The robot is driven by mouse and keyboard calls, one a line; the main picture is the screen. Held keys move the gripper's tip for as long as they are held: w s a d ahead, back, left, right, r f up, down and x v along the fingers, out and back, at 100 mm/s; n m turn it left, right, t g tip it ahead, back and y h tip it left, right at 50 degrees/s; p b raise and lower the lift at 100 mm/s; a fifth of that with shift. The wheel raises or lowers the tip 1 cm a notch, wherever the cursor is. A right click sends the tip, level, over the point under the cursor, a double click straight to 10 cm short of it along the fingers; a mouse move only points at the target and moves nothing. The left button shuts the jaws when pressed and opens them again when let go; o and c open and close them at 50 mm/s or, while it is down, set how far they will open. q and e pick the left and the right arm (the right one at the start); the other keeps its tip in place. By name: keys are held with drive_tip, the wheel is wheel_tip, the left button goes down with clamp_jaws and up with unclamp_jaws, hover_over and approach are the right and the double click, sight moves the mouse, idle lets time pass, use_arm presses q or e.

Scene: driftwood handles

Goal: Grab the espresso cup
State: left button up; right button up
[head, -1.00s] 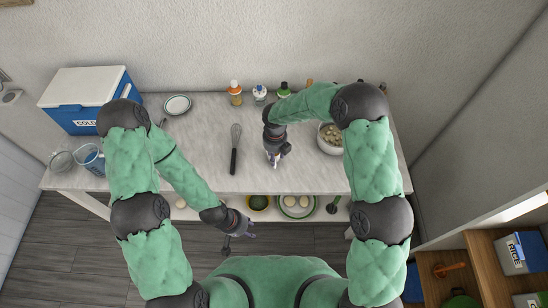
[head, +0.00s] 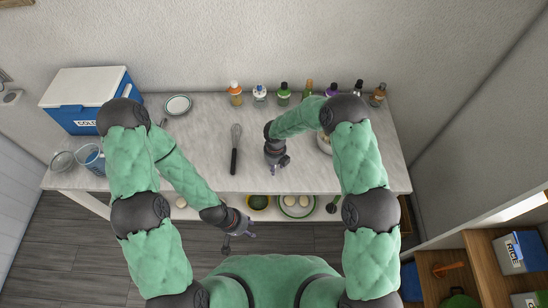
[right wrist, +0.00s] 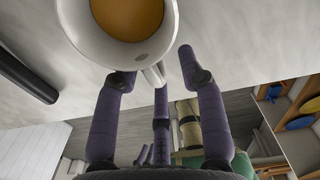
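The espresso cup (right wrist: 130,24) is white and holds brown liquid. In the right wrist view it is at the top, cut off by the frame edge, with its handle (right wrist: 154,75) pointing towards my right gripper (right wrist: 155,72). The fingers are spread, with the handle between the outer fingertips; I cannot tell whether they touch the cup. In the head view my right gripper (head: 278,168) is over the front part of the counter and hides the cup. My left gripper (head: 238,237) is in front of the counter, fingers apart and empty.
A whisk (head: 235,150) lies left of my right gripper on the counter (head: 200,140). A bowl (head: 323,143) to the right is partly hidden by my arm. Several bottles (head: 283,94) line the back.

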clamp_jaws()
drive_tip(key=shift+r, duration=0.1)
drive_tip(key=shift+r, duration=1.35)
drive_tip(key=s+a+r+b, duration=0.1)
drive_tip(key=s+a+r, duration=0.3)
drive_tip(key=s+r, duration=0.6)
drive_tip(key=shift+s+b, duration=0.3)
drive_tip(key=shift+s, duration=1.3)
